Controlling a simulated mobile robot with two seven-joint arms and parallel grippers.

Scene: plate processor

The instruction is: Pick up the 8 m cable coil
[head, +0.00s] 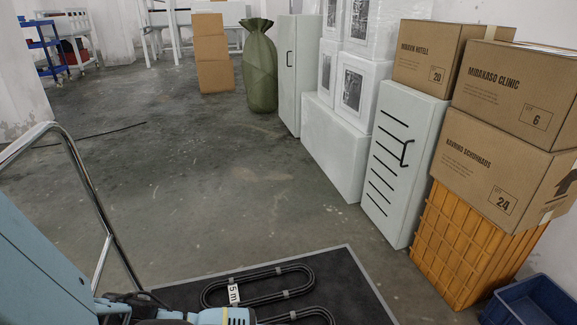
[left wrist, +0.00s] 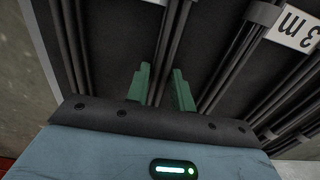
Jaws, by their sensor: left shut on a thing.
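In the left wrist view, my left gripper (left wrist: 162,88) has its two green fingers on either side of a bundle of black cable (left wrist: 161,65), shut on it. A sliver of white shows on this bundle at the top edge, but no length can be read. Another black coil beside it carries a white label "3 m" (left wrist: 294,25), upside down. In the head view, a black coil labelled "5 m" (head: 234,292) lies on a dark, pale-edged board (head: 345,275). No "8 m" label is readable. My right gripper is not in view.
A chrome rail (head: 80,190) stands left of the board. A light grey cabinet (head: 400,150), an orange crate (head: 455,245) with cardboard boxes (head: 510,160) above it, and a blue bin (head: 535,300) line the right side. The concrete floor (head: 200,170) beyond is mostly clear.

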